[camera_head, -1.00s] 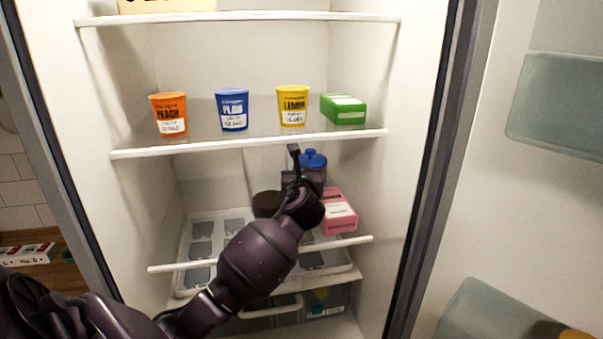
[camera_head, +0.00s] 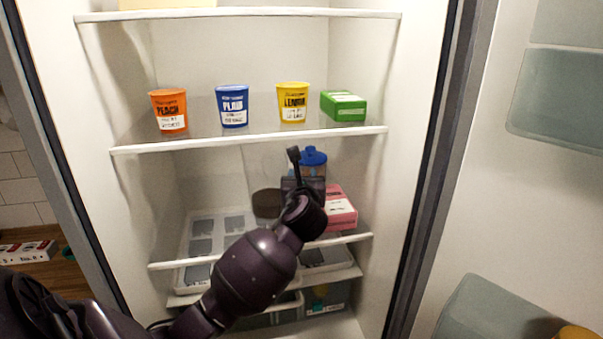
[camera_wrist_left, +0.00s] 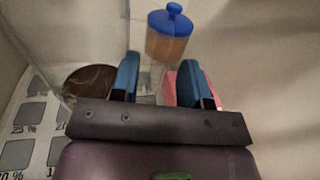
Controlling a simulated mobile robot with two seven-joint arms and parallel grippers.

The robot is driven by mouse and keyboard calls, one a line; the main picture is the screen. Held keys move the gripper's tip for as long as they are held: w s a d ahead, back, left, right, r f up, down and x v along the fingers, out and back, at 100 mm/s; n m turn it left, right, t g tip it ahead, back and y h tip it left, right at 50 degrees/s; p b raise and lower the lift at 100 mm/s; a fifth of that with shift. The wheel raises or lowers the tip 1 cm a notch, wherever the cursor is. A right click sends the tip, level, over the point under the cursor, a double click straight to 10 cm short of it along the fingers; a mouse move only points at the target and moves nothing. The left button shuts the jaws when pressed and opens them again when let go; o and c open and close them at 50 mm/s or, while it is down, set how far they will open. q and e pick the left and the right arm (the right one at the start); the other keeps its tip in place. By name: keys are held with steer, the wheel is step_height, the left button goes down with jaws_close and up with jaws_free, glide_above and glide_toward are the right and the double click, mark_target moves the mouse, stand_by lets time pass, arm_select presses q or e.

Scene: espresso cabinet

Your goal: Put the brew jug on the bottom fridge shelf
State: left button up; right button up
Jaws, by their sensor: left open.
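The brew jug (camera_head: 312,157), clear with a blue lid and brownish contents, stands upright toward the back of the fridge's lower compartment. My left gripper and wrist hide its lower part in the head view. My left gripper (camera_head: 299,178) is in front of the jug, open and empty. In the left wrist view the two blue-padded fingers (camera_wrist_left: 157,82) are spread, and the jug (camera_wrist_left: 170,40) shows beyond the gap between them. The bottom fridge shelf (camera_head: 345,239) has a white front edge, partly hidden by my arm. My right gripper is not in view.
A pink box (camera_head: 341,210) sits close on the jug's right, and a dark round item (camera_head: 267,202) on its left. Orange, blue and yellow cups and a green box (camera_head: 343,106) stand on the shelf above (camera_head: 250,138). The open door (camera_head: 560,230) is at right.

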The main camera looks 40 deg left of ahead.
arm_select(q)
steer(key=v, duration=0.7)
steer(key=shift+s+d, duration=0.2)
stand_by(0.4)
